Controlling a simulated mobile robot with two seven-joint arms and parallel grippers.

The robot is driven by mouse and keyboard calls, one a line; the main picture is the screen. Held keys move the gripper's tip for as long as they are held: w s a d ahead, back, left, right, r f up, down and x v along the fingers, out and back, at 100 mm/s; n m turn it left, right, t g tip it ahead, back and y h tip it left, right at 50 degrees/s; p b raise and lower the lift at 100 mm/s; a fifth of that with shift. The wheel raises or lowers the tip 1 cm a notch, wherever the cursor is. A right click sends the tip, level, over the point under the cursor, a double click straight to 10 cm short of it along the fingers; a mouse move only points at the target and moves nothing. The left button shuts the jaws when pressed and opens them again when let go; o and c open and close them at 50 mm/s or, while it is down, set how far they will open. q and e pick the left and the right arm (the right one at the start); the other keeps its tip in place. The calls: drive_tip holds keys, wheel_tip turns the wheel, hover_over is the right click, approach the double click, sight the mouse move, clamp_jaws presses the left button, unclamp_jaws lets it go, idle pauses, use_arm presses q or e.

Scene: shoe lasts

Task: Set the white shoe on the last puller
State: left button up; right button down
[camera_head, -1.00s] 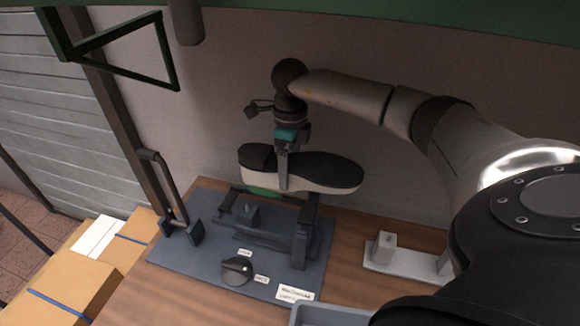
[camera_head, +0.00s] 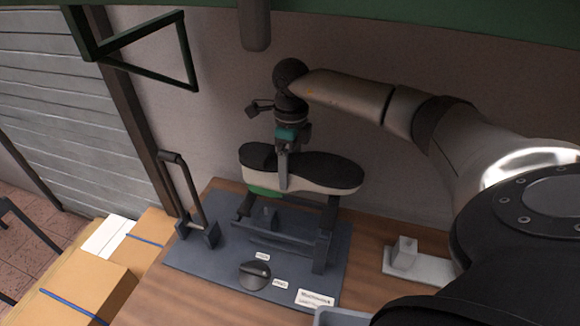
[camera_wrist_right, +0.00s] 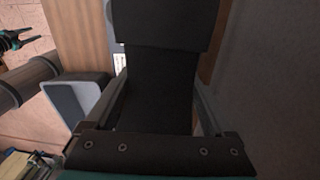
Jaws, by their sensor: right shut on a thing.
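The white shoe (camera_head: 325,186) is upside down, its black sole facing up, and a green part shows under its left end. My right gripper (camera_head: 283,178) is shut on the shoe's middle from above. The last puller (camera_head: 200,262) is a blue-grey plate with uprights, a lever and a knob. The shoe is level over its uprights; whether it touches them I cannot tell. In the right wrist view the dark sole (camera_wrist_right: 158,85) fills the space between the fingers. A dark gripper-like part, probably my left gripper (camera_wrist_right: 18,38), shows small at the upper left there.
The puller's tall lever (camera_head: 188,195) stands left of the shoe. A light metal block on a plate (camera_head: 405,255) lies to the right on the wooden table (camera_head: 160,295). A grey bin (camera_head: 340,317) is at the front edge. Cardboard boxes (camera_head: 85,278) stand at the left. The wall is close behind.

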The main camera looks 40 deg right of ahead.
drive_tip(key=shift+w+r, duration=0.1)
drive_tip(key=shift+r, duration=0.15)
drive_tip(key=shift+f, duration=0.1)
drive_tip(key=shift+f+b, duration=2.1)
drive_tip(key=shift+f, duration=0.8)
drive_tip(key=shift+r, duration=0.1)
drive_tip(key=shift+t+h, duration=0.3)
drive_tip(key=shift+h, duration=0.1)
drive_tip(key=shift+n, duration=0.5)
